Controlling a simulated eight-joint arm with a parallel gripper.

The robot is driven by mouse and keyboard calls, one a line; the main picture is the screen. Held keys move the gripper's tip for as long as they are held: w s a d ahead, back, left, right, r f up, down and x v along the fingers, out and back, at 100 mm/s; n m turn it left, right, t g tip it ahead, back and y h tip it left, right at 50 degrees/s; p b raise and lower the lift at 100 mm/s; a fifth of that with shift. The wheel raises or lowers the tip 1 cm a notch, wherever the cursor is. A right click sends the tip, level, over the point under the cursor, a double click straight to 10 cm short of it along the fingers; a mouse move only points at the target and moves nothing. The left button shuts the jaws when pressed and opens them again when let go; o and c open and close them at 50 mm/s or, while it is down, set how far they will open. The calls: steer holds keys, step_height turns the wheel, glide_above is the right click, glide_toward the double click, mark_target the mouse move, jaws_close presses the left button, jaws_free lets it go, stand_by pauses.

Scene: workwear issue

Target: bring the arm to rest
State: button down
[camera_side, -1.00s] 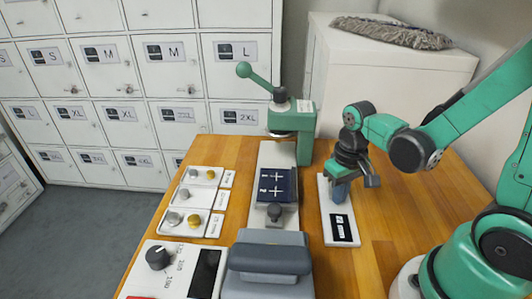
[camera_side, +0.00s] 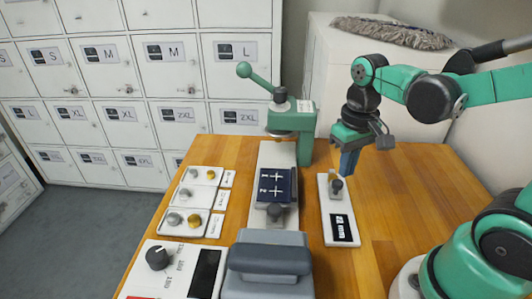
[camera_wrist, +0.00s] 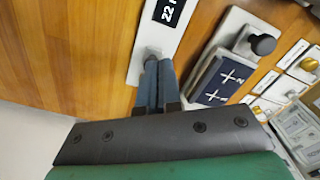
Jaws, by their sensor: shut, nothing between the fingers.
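My gripper (camera_side: 347,172) is shut and empty, its blue-grey fingers pointing down. It hangs above the far end of a white plate (camera_side: 324,212) that carries a small grey peg (camera_side: 336,186) and a dark "22 mm" display. There seems to be a small gap between the fingertips and the peg. In the wrist view the two fingers (camera_wrist: 152,66) lie side by side, over the end of the same plate (camera_wrist: 137,68). The fingertips there hide part of the peg.
A green lever press (camera_side: 305,140) stands left of my gripper, with a dark blue marked pad (camera_side: 276,186) before it. Trays of silver and gold pieces (camera_side: 195,220), a dial box (camera_side: 175,270) and a grey block (camera_side: 268,262) stand further left and in front. The wooden table (camera_side: 400,190) is clear on the right.

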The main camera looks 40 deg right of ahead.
steer(key=shift+r, duration=0.4)
steer(key=w+a+r+n+t, duration=0.3)
steer(key=a+t, duration=0.1)
steer(key=t, duration=0.3)
steer(key=shift+a, duration=0.3)
